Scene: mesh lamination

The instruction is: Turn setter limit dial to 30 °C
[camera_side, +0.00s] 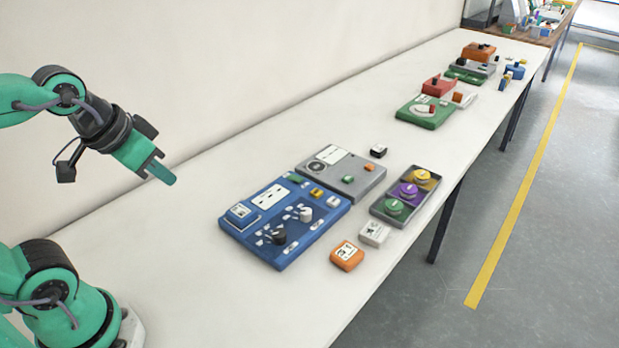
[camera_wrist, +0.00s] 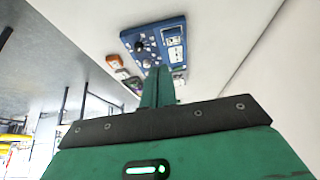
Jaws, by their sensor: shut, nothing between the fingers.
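A blue panel (camera_side: 258,254) lies on the white table. It carries a black dial knob (camera_side: 279,233) and a white or grey knob (camera_side: 305,215), each among small white labels. I cannot read the labels or tell which knob is the setter limit dial. My gripper (camera_side: 162,174) is shut and empty, in the air left of the panel and above the table. In the wrist view the gripper (camera_wrist: 158,86) points toward the panel (camera_wrist: 133,36), where the black knob (camera_wrist: 139,46) shows; the fingers hide part of the panel's lower edge.
A grey panel (camera_side: 372,183) adjoins the blue one. A tray (camera_side: 376,209) with yellow, purple and green round pieces stands to the right. An orange block (camera_side: 347,256) and a white block (camera_side: 375,234) lie near the front edge. The table (camera_side: 190,270) is bare between arm and panel.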

